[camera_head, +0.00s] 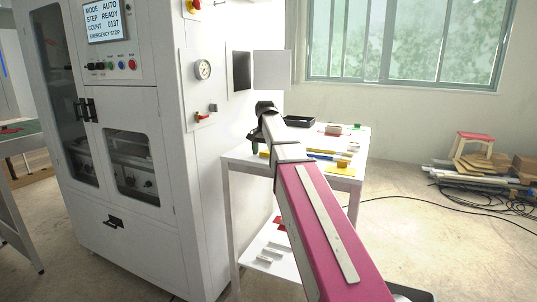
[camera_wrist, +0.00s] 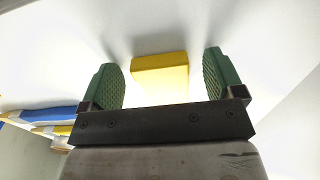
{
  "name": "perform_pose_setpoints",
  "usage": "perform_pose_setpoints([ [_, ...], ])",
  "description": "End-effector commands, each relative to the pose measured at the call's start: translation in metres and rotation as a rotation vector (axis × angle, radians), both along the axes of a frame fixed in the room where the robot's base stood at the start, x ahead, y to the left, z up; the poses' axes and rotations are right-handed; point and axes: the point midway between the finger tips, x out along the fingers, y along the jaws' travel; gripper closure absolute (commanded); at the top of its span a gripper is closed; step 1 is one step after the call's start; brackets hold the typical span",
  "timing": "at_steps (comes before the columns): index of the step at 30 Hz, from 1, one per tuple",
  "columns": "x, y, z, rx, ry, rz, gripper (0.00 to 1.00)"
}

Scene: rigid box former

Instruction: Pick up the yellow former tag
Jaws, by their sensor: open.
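The yellow former tag (camera_wrist: 160,76) is a small yellow block on a white surface in the wrist view. It lies between and a little beyond the two green ribbed fingers of my gripper (camera_wrist: 165,82), with a gap on each side. My gripper is open and empty. In the head view my arm reaches over the white table (camera_head: 233,157) beside the machine, and my gripper (camera_head: 254,141) is small and partly hidden there. I cannot make out the tag for certain in the head view.
Blue- and yellow-handled tools (camera_wrist: 40,116) lie left in the wrist view. A black tray (camera_head: 299,121) and small red and green items stand on the table. The tall white machine (camera_head: 190,220) stands close on the left. A lower shelf (camera_head: 275,257) holds small parts.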

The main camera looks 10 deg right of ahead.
Motion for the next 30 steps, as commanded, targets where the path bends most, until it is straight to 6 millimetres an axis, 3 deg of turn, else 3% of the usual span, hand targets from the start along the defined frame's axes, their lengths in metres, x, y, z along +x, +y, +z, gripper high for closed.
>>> perform_pose_setpoints([
  [4,0.0,0.0,0.0,0.0,0.0,0.0,0.13],
  [5,0.0,0.0,0.0,0.0,0.0,0.0,0.19],
  [9,0.0,0.0,0.0,0.0,0.0,0.0,0.65],
  [23,0.0,0.0,0.006,0.0,0.0,0.0,0.66],
  [30,0.001,0.0,0.032,0.0,-0.002,0.0,0.66],
])
